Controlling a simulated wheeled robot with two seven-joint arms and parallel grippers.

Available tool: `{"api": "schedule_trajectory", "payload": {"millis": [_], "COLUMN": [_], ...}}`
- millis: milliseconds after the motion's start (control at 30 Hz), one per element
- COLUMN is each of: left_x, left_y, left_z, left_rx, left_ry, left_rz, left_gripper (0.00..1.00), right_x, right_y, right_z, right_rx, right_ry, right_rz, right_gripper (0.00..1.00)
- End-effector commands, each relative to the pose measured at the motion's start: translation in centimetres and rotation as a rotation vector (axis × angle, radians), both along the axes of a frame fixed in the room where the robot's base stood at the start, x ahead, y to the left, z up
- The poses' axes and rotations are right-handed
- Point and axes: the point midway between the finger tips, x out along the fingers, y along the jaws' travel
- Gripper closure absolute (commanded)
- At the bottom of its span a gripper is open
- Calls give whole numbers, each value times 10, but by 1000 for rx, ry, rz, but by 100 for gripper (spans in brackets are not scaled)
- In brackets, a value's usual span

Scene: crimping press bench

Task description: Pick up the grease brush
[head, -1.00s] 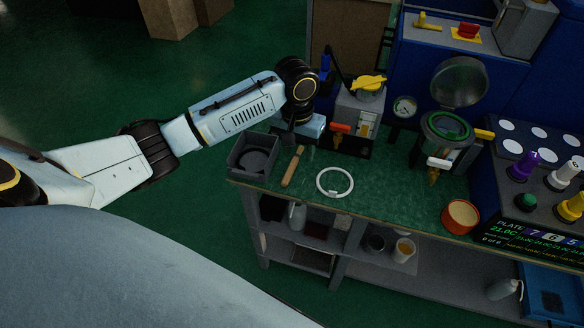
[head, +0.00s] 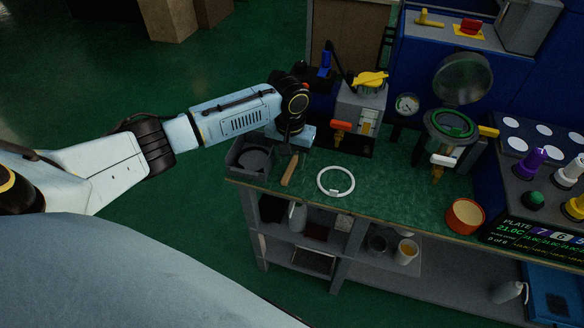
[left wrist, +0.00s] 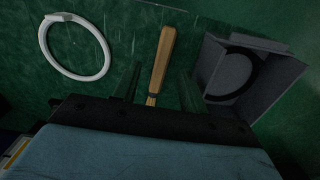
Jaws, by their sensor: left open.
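The grease brush lies on the green bench top, and its wooden handle (head: 290,169) points toward the bench's front edge. In the left wrist view the handle (left wrist: 162,60) runs up the middle, and a dark band shows at its lower end. The bristle end is hidden under my gripper. My left gripper (head: 287,149) is above the far end of the brush. In the left wrist view its two fingers (left wrist: 158,88) are open, one on each side of the brush, with gaps to both. My right gripper is not in view.
A grey square bin (head: 236,165) stands close left of the brush. A white ring (head: 322,188) lies to its right. The orange-handled press unit (head: 352,112) stands behind. An orange-rimmed tub (head: 451,222) sits further right, with clear bench between.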

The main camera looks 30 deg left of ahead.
Motion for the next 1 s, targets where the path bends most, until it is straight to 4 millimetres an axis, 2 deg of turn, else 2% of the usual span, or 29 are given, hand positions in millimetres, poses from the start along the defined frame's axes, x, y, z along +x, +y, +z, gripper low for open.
{"api": "schedule_trajectory", "payload": {"millis": [33, 200, 467, 800, 1000], "left_x": [-1, -1, -1, -1, -1], "left_y": [2, 2, 2, 2, 2], "left_z": [-11, -29, -30, -30, -30], "left_rx": [1, 1, 1, 1, 1], "left_ry": [3, 0, 0, 0, -1], "left_rz": [0, -1, -1, -1, 0], "left_gripper": [57, 57, 57, 100, 100], "right_x": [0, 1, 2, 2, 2], "right_y": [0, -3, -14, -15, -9], "right_z": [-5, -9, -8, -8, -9], "right_rx": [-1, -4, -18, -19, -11], "right_ry": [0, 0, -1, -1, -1], "right_rz": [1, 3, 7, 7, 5], "right_gripper": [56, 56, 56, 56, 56]}}
